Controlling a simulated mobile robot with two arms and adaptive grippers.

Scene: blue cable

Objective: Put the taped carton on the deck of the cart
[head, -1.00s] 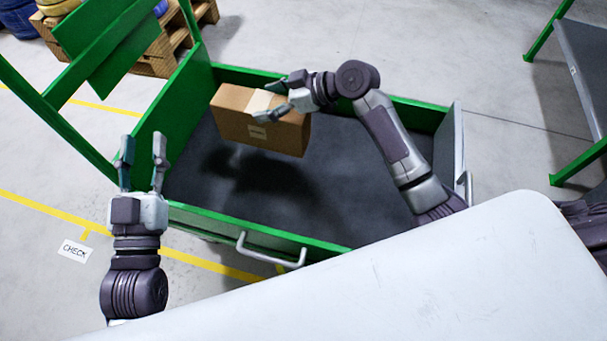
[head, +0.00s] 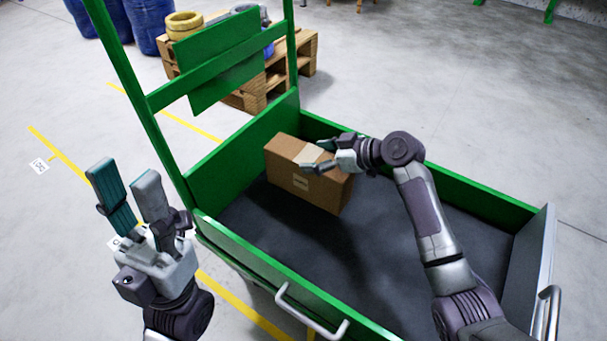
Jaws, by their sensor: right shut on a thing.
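The brown taped carton (head: 290,180) is inside the green-walled cart, over the back left part of its dark deck (head: 400,270). A pale strip of tape crosses its top and a small label is on its front side. My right gripper (head: 322,155) is shut on the carton at its upper right part, one finger showing on the near side. A shadow lies on the deck below the carton; I cannot tell whether its bottom touches the deck. My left gripper (head: 127,173) is open and empty, fingers pointing up, outside the cart's left side.
The cart has low green walls, a tall green frame with a panel (head: 215,70) at the left end, and a grey handle (head: 312,315) in front. A wooden pallet (head: 290,75) and blue drums (head: 145,22) stand behind. The deck's right part is clear.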

